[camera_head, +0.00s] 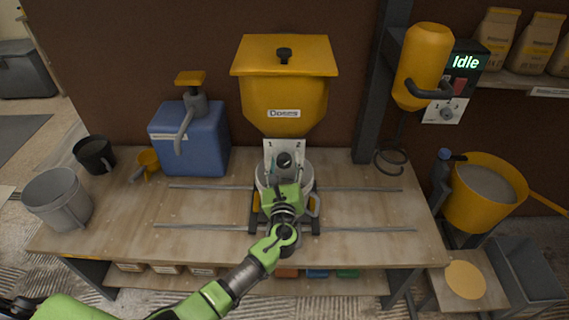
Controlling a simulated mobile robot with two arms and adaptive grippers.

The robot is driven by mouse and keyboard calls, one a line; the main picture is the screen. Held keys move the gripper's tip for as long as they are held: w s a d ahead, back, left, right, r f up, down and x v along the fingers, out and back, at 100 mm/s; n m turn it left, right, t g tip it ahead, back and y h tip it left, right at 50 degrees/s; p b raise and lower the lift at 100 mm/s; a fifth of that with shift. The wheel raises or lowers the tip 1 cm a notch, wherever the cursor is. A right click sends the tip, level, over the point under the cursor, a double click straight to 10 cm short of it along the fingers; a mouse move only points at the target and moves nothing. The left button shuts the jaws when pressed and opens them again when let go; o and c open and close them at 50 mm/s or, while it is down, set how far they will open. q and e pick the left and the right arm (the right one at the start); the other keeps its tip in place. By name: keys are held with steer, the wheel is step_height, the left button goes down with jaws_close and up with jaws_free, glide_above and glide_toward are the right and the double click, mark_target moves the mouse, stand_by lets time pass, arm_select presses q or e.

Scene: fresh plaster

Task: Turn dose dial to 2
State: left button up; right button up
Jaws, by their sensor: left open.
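The dose dial (284,159) is a dark round knob on a white plate below the yellow hopper (284,100). The plate carries the marks 1 at its left and 2 at its right. Which mark the dial points to is too small to tell. My left gripper (284,176) is open and right in front of the dial, its fingers reaching up toward it. Whether the fingers touch the dial cannot be told. A grey-white bucket (264,178) stands behind my gripper, mostly hidden. My right gripper is not in view.
Two metal rails (365,189) run across the wooden bench (375,210). A blue canister (190,140) with a pump, a black mug (95,154) and a grey jug (58,202) stand at the left. A mixer (424,65) with an "Idle" display and a yellow tub (485,205) are at the right.

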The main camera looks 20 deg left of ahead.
arm_select(q)
steer(key=shift+s, duration=0.1)
steer(key=v, duration=1.2)
steer(key=s+a+f+n+g+h, duration=0.1)
steer(key=s+f+n+g, duration=0.25)
steer(key=f, duration=0.75)
steer(key=s+a+f+n+g+h, duration=0.15)
steer(key=s+f, duration=0.35)
steer(key=f, duration=0.6)
steer(key=s+a+f+n+g, duration=0.2)
steer(key=s+f+n+g, duration=0.15)
steer(key=f, duration=0.65)
steer(key=s+a+f+n+g, duration=0.1)
steer(key=s+f+n, duration=0.5)
steer(key=s, duration=0.6)
steer(key=s+f+n+g+h, duration=0.1)
steer(key=s+f+n+g, duration=0.3)
steer(key=s, duration=0.8)
steer(key=s+a+f+n+g+h, duration=0.1)
steer(key=s+f+n+g, duration=0.2)
steer(key=s+f+n, duration=0.5)
steer(key=s+f, duration=0.2)
steer(key=s, duration=0.2)
steer(key=shift+s+a, duration=0.25)
steer(key=shift+a, duration=0.05)
